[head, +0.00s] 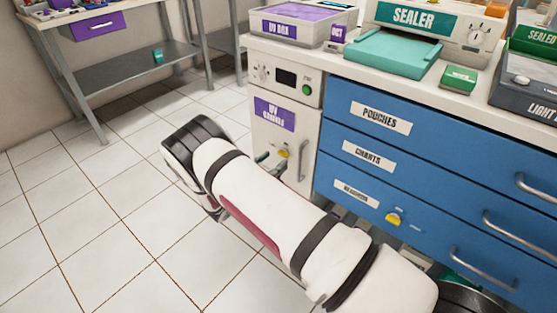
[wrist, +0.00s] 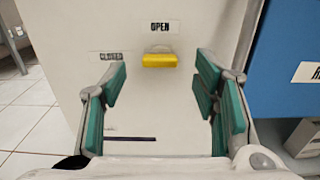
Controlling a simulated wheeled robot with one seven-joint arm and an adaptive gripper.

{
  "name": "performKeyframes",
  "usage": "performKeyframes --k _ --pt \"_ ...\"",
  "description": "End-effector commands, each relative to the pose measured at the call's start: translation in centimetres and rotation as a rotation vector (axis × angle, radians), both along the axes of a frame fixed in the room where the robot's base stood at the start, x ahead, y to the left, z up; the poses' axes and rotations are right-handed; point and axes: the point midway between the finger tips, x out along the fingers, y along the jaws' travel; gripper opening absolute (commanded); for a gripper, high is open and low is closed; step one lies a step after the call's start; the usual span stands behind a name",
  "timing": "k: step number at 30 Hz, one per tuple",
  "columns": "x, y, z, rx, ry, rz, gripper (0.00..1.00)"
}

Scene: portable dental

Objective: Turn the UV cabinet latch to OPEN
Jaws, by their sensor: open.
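The UV cabinet (head: 262,141) is a white front with a purple label, left of the blue drawers. Its yellow latch (wrist: 160,61) sits right below the OPEN label (wrist: 160,27) in the wrist view; the CLOSED label (wrist: 110,57) is to its left. The latch shows as a short, level yellow bar on a pale mount; I cannot tell its exact turn. It also shows small in the head view (head: 284,154). My gripper (wrist: 161,74) is open, its teal-padded fingers apart on either side of the latch, with nothing between the pads. My arm hides part of it in the head view.
A grey vertical handle (head: 302,160) is on the cabinet's right side. A steel-legged table (head: 130,68) is at the back left. The tiled floor (head: 90,220) at left is clear.

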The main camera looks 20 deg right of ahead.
Motion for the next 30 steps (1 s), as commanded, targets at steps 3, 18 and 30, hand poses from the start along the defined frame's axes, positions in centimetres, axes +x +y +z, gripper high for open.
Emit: performKeyframes --k 3,18,30 --pt "1.0 -1.4 -0.1 0.001 0.0 -0.002 0.55" --pt "1.9 -2.7 0.0 0.0 0.0 0.0 0.55" --pt "1.9 -2.7 0.0 0.001 -0.002 -0.001 0.07"
